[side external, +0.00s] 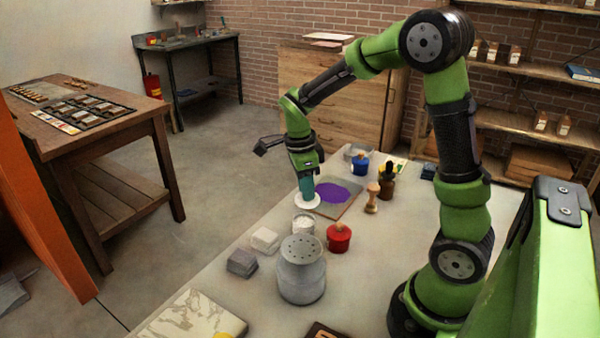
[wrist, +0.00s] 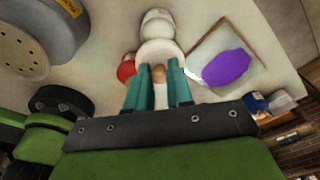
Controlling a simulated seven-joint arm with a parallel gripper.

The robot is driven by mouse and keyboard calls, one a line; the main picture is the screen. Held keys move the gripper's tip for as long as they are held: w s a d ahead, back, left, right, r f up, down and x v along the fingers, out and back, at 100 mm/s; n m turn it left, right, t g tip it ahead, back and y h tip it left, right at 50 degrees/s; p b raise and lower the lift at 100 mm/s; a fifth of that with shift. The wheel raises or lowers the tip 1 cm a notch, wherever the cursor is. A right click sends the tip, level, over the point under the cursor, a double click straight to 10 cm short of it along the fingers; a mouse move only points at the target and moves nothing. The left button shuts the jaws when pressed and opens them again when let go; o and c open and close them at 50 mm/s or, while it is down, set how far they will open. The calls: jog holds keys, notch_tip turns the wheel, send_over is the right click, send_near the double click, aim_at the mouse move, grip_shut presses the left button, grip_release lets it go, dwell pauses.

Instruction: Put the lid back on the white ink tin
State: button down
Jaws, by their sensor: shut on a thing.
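My gripper (side external: 306,192) is shut on the small knob of the round white lid (side external: 308,202) and holds it knob up. In the wrist view, the fingers (wrist: 159,72) sit on either side of the brownish knob, with the lid (wrist: 160,50) just beyond. The white ink tin (side external: 303,226) stands on the table, nearer the side camera than the lid and apart from it in that view. In the wrist view the tin (wrist: 157,22) shows past the lid, which hides part of it. The exact height of the lid above the table is hard to tell.
A red tin (side external: 339,238) stands right of the white tin. A grey canister (side external: 302,272) with a holed top is in front. A slab (side external: 350,208) with purple ink (side external: 334,193), a wooden stamp-like piece (side external: 371,198) and a blue tin (side external: 360,165) lie beyond. Grey blocks (side external: 242,262) are at left.

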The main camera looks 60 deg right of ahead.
jog(key=shift+w+a+r, duration=0.15)
jog(key=shift+w+a, duration=0.1)
jog(key=shift+w, duration=0.1)
jog(key=shift+f, duration=3.1)
jog(key=shift+f, duration=0.15)
jog(key=shift+c, duration=2.3)
grip_release()
jog(key=shift+r, duration=3.5)
